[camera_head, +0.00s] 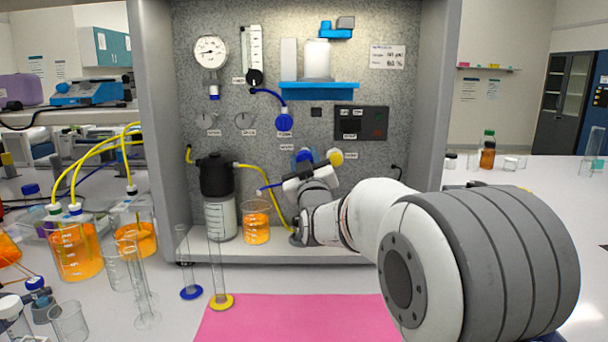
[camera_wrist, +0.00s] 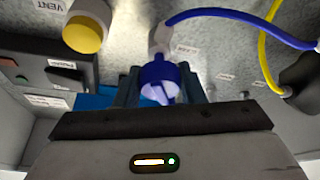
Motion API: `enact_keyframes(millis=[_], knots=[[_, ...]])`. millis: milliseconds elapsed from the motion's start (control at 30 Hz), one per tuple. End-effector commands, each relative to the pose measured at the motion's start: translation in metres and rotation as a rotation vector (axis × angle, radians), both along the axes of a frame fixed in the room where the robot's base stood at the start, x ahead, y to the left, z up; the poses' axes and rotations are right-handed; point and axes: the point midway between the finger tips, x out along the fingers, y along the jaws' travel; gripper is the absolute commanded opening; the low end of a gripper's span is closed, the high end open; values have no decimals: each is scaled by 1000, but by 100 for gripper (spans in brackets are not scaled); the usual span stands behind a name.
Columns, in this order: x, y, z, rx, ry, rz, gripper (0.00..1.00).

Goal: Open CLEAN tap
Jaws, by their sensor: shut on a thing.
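The CLEAN tap, a blue tap (camera_wrist: 158,74) on a pale valve body, shows in the wrist view beside a small label that appears to read CLEAN. A blue hose runs from its body to the right. My gripper (camera_wrist: 160,92) has its two dark fingers on either side of the blue tap and is shut on it. In the head view my gripper (camera_head: 306,172) is at the lower back panel, and part of the blue tap (camera_head: 304,155) shows above it. The tap handle's exact angle is hard to tell.
The yellow-capped VENT tap (camera_head: 336,157) sits close to the right of my gripper. A black-topped bottle (camera_head: 220,221) and an orange beaker (camera_head: 256,222) stand left of my arm. Two slim cylinders stand in front, beside the pink mat (camera_head: 290,318).

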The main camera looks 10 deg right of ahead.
Motion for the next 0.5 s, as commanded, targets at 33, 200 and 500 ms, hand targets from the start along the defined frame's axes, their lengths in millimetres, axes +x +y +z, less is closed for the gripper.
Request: enact_keyframes(millis=[33,200,500], knots=[[-1,-1,-5,-45,6,0,13],[0,-1,-4,-203,39,-2,13],[0,-1,-2,-484,96,-3,13]])
